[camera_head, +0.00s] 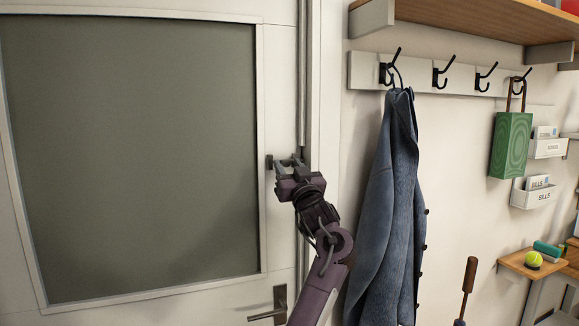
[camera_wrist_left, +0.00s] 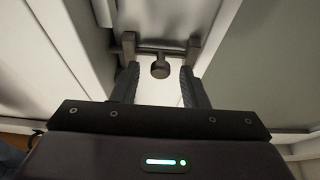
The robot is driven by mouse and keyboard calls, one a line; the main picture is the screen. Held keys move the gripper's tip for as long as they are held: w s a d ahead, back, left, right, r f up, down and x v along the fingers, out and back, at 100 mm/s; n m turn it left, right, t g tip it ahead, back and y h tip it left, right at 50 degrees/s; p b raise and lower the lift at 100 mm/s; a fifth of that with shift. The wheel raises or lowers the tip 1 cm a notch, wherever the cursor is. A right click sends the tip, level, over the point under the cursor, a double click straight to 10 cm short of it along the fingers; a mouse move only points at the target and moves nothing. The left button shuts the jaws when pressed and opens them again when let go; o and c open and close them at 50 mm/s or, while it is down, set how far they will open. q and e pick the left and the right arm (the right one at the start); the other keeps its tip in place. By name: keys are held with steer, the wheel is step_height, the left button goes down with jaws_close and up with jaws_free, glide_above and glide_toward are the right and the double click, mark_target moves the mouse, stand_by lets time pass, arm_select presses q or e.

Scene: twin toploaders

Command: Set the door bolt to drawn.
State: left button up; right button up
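The door bolt (camera_wrist_left: 160,47) is a dark metal bar in the left wrist view, with a round knob (camera_wrist_left: 160,70) hanging from its middle and a bracket near each end. In the head view the bolt (camera_head: 269,161) sits at the door's right edge, mostly hidden by my left gripper (camera_head: 286,165). In the left wrist view my left gripper (camera_wrist_left: 159,76) is open. The knob lies between its two fingertips, with a gap on each side. I cannot tell whether the bar reaches into the frame. My right gripper is in neither view.
The pale door (camera_head: 280,225) has a large grey panel and a lever handle (camera_head: 279,306) below the bolt. A blue coat (camera_head: 385,200) hangs close to the right of my left arm. Several hooks, a green bag (camera_head: 511,146) and a shelf (camera_head: 500,18) are further right.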

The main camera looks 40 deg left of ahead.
arm_select(q)
jaws_close()
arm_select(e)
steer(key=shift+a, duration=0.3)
arm_select(q)
steer(key=shift+s+f, duration=0.1)
steer(key=shift+s+a+b, duration=0.35)
steer(key=shift+s+a, duration=0.05)
steer(key=shift+s, duration=0.2)
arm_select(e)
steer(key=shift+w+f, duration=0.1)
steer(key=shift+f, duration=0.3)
arm_select(q)
steer(key=shift+c, duration=2.2)
jaws_free()
steer(key=o, duration=0.4)
steer(key=shift+s, duration=0.2)
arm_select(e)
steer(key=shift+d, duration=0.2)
arm_select(q)
steer(key=shift+o, duration=0.2)
